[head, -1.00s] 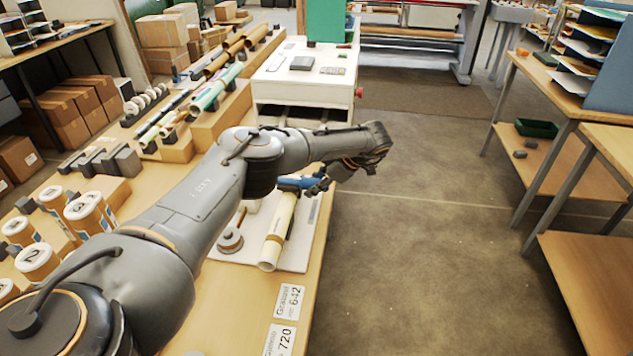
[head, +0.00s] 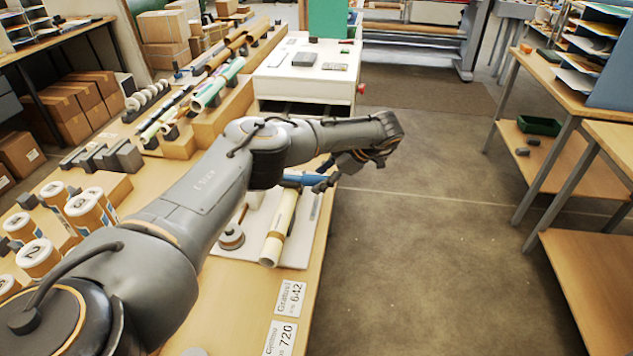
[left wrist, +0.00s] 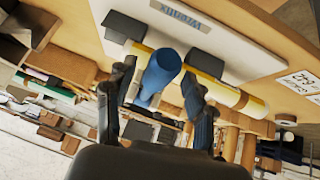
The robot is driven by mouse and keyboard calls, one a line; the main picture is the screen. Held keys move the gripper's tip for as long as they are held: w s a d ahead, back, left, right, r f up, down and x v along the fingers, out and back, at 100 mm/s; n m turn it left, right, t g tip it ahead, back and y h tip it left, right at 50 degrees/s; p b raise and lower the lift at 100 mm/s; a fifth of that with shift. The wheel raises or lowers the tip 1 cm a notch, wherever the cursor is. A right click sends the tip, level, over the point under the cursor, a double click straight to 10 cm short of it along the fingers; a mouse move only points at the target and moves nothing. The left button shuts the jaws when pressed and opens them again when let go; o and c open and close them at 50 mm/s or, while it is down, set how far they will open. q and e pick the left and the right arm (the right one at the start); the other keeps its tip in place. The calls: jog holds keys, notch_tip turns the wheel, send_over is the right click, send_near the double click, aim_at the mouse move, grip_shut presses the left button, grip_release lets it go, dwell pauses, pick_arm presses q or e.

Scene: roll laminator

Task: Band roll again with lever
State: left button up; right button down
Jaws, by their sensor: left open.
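A cream paper roll (head: 287,216) lies on a white board on the bench, with a tan band (head: 271,247) around its near part. The roll also shows behind the fingers in the left wrist view (left wrist: 250,104). A blue lever (head: 303,179) sits over the roll's far part, partly hidden by my arm. In the left wrist view the blue lever (left wrist: 160,72) stands between the two fingers of my left gripper (left wrist: 158,80). The fingers are open, one on each side of it, with gaps showing. The left gripper (head: 327,184) is small and dark in the head view.
A round grey and brown dispenser (head: 231,238) stands on the board left of the roll. Number cards (head: 290,298) lie on the bench's near edge. Several numbered rolls (head: 38,258) stand at left. A white cabinet (head: 307,80) stands beyond.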

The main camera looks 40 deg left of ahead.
pick_arm(q)
jog(key=v, duration=0.9)
jog(key=shift+d, duration=0.1)
jog(key=shift+f, duration=0.1)
